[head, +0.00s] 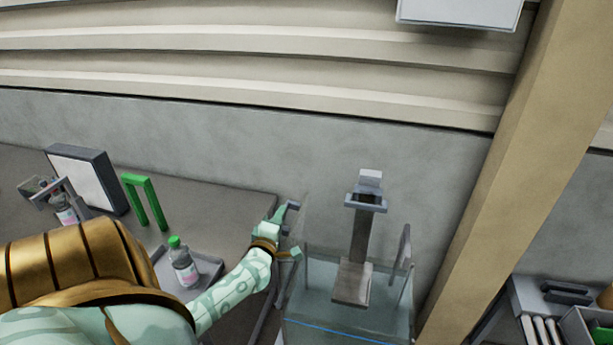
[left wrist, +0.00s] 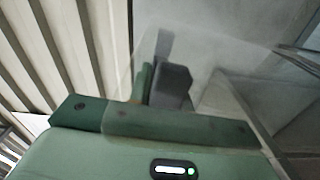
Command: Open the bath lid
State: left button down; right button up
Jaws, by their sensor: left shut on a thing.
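The bath is a clear tank (head: 345,318) with a blue line low on its front, standing at the right end of the table. My left gripper (head: 290,229) is at the tank's upper left edge. It is shut on a dark grey block (left wrist: 172,86), which looks like the lid handle. The block lies between the fingers in the left wrist view, beside a pale see-through sheet (left wrist: 205,40). That sheet may be the lid; its exact tilt cannot be told. My right gripper is not in view.
A grey post with a bracket (head: 366,200) rises in the tank. A tray (head: 207,272) with a green-capped bottle (head: 183,262), a green frame (head: 146,202) and a white-faced panel (head: 86,180) are on the table. A beige pillar (head: 500,170) stands right.

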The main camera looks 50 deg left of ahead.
pick_arm(q)
jog(key=s+a+n+b, duration=0.1)
jog(key=s+a, duration=0.2)
jog(key=a, duration=0.3)
jog(key=shift+s+f+b, duration=0.4)
jog(key=shift+f, duration=0.05)
jog(key=c, duration=1.3)
grip_release()
jog(key=shift+a, duration=0.1)
